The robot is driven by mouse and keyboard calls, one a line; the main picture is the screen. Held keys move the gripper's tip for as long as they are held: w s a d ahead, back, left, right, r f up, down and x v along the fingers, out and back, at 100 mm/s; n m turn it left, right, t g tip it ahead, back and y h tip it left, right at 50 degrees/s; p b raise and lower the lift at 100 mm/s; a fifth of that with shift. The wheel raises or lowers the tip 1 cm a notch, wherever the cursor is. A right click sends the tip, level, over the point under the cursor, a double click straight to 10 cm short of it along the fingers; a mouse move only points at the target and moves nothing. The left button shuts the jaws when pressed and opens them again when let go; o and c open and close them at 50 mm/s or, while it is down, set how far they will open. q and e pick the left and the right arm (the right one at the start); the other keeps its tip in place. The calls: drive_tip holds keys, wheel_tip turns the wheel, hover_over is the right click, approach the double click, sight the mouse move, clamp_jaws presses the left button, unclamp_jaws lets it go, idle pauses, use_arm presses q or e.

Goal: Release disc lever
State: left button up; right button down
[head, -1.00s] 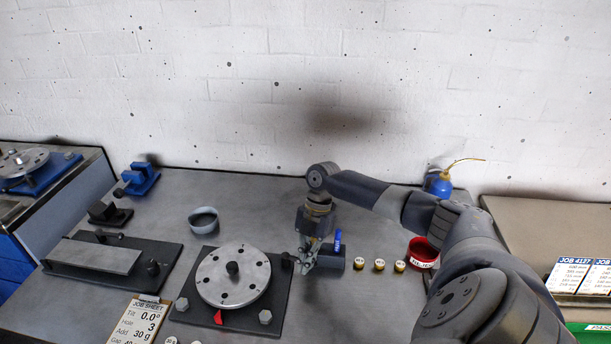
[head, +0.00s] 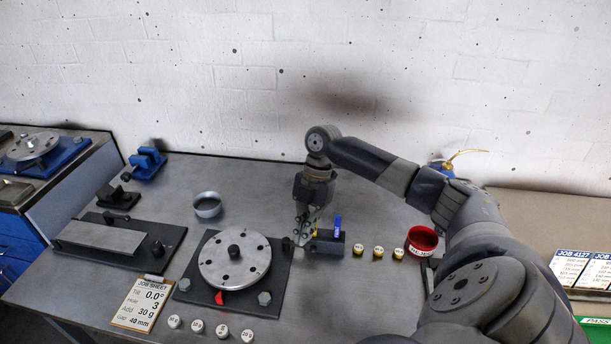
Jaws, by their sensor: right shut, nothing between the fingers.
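The grey metal disc (head: 234,262) with several holes and a black centre knob lies on a dark base plate (head: 190,295). A small black knob (head: 287,243), perhaps the end of the disc lever, shows at the plate's right edge; the rest of any lever is hard to make out. My right gripper (head: 301,241) points down just right of this knob, very close to it. It is shut and empty; whether it touches the knob I cannot tell. A dark block with a blue upright handle (head: 337,228) stands right beside it, partly hidden by the fingers. My left gripper is not in view.
Yellow-sided weights (head: 378,252) and a red bowl (head: 422,240) are on the right. Several white-topped weights (head: 221,331) and a job sheet (head: 143,303) are in front. A grey bowl (head: 207,205) and a black fixture (head: 100,238) are on the left.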

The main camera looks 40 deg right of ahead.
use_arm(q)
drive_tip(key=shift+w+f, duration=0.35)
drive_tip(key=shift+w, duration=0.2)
use_arm(e)
drive_tip(key=shift+v, duration=1.5)
drive_tip(key=shift+w, duration=0.1)
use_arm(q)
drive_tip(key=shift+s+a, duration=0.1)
use_arm(e)
drive_tip(key=shift+a, duration=0.1)
